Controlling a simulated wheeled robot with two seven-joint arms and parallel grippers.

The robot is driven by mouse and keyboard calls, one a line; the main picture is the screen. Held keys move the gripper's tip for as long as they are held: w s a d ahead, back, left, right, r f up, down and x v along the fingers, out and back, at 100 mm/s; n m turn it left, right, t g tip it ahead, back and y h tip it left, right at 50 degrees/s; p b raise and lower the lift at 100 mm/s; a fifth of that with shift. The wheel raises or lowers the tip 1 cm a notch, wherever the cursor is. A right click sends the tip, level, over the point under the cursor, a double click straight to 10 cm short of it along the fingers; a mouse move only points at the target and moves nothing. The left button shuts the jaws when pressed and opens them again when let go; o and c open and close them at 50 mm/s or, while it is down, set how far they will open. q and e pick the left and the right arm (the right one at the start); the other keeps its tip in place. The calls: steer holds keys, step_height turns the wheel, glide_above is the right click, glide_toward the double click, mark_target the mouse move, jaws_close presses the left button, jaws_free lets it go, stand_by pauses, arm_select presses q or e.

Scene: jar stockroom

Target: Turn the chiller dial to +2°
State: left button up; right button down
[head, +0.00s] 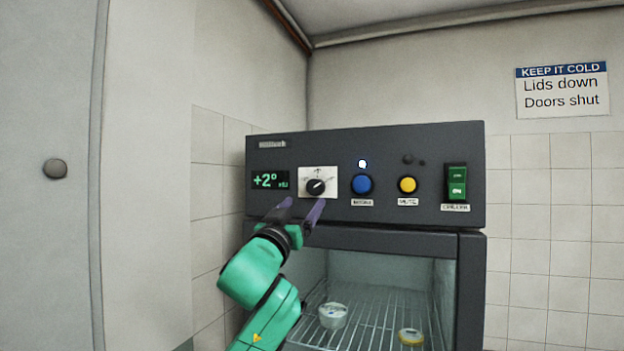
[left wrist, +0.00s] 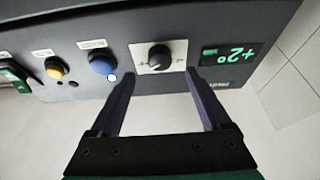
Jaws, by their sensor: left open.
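The chiller dial (head: 316,187) is a black knob on a white plate, with a pale pointer line aimed to the upper right. The green display (head: 266,181) to its left reads +2°. In the left wrist view the dial (left wrist: 160,57) lies beyond and between my spread fingers, and the display (left wrist: 229,54) appears upside down. My left gripper (head: 299,210) is open and empty, just below and in front of the dial, apparently not touching it. My right gripper is out of view.
Right of the dial on the chiller front (head: 430,215) are a blue button (head: 361,184), a yellow button (head: 407,185) and a green rocker switch (head: 457,183). Below, the wire shelf (head: 370,318) holds a white tub (head: 333,315) and a yellow-rimmed tub (head: 411,337).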

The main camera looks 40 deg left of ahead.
mark_target(314, 190)
arm_select(q)
steer(key=p+x, duration=0.1)
steer(key=x, duration=0.2)
steer(key=p+x, duration=0.2)
steer(key=x, duration=0.1)
steer(key=shift+s+r, duration=0.2)
steer(key=shift+r, duration=0.1)
steer(key=shift+w, duration=0.4)
steer(key=shift+f, duration=0.15)
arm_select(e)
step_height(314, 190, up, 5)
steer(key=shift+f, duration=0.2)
arm_select(q)
jaws_close()
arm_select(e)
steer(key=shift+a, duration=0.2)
